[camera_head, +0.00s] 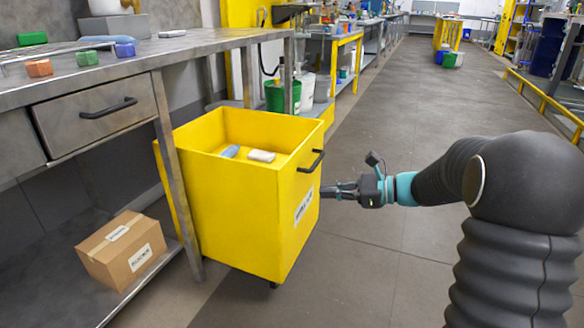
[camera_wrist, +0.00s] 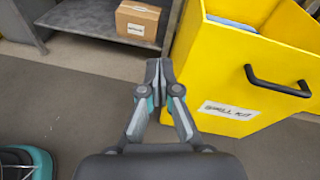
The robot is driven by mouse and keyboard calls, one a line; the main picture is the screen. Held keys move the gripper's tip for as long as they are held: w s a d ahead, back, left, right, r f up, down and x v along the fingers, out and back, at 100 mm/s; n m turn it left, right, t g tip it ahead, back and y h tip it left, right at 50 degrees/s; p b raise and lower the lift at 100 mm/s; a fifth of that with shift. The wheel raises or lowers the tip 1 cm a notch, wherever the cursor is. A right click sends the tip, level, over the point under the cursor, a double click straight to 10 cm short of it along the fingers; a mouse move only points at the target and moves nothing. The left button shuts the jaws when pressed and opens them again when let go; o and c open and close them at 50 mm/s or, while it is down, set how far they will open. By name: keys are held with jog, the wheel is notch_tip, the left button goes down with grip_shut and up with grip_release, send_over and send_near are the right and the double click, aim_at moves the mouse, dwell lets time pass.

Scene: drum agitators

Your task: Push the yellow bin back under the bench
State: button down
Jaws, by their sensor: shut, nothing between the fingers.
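The yellow bin (camera_head: 232,215) is open-topped, with a black handle (camera_head: 312,161) and a white label on its right face. It stands on the floor, mostly out past the bench's front leg, with a small part showing behind the leg. The grey metal bench (camera_head: 215,42) is at left. My gripper (camera_head: 326,191) is shut and empty, at the label-side face of the bin; I cannot tell whether it touches. In the wrist view the shut fingertips (camera_wrist: 160,72) lie just left of the bin's edge, with the handle (camera_wrist: 278,82) and "SPILL KIT" label to their right.
A cardboard box (camera_head: 120,248) sits on the bench's low shelf. A blue item (camera_head: 230,152) and a white item (camera_head: 262,156) lie in the bin. Green and white buckets (camera_head: 283,96) stand behind it. The floor (camera_head: 370,270) to the right is clear.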

jog(key=w+d+f+m+t+y, duration=0.1)
jog(key=w+d+m+t+y, duration=0.15)
jog(key=w, duration=0.35)
jog(key=m, duration=0.1)
send_near(282, 168)
jog(key=shift+h, duration=0.35)
jog(key=b+x, duration=0.1)
jog(key=x, duration=0.6)
jog(key=shift+a+r, duration=0.15)
jog(key=shift+r, duration=0.05)
